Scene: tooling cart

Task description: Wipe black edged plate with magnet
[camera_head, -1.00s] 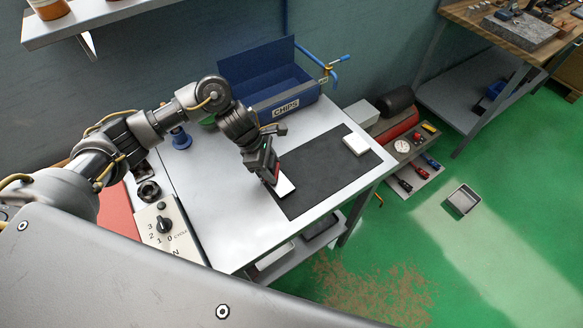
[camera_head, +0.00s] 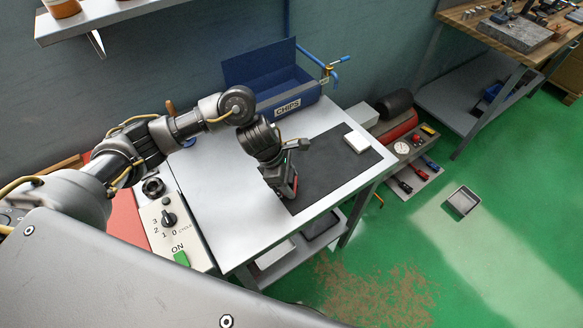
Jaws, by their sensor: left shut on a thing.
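My left gripper (camera_head: 286,192) reaches down over the left part of the dark mat (camera_head: 335,165) on the cart top. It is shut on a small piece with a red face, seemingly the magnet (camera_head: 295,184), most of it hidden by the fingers. The plate that showed white under the gripper earlier is now covered by the gripper and wrist; I cannot tell whether the magnet touches it. A second flat white piece (camera_head: 357,141) lies at the mat's far right corner, apart from the gripper. My right gripper is not in view.
A blue box marked CHIPS (camera_head: 288,108) stands at the back of the cart top (camera_head: 235,225), beside a blue clamp (camera_head: 335,68). A control box (camera_head: 175,230) sits at the left. Tools lie on a low shelf (camera_head: 425,175) at the right. The mat's middle is clear.

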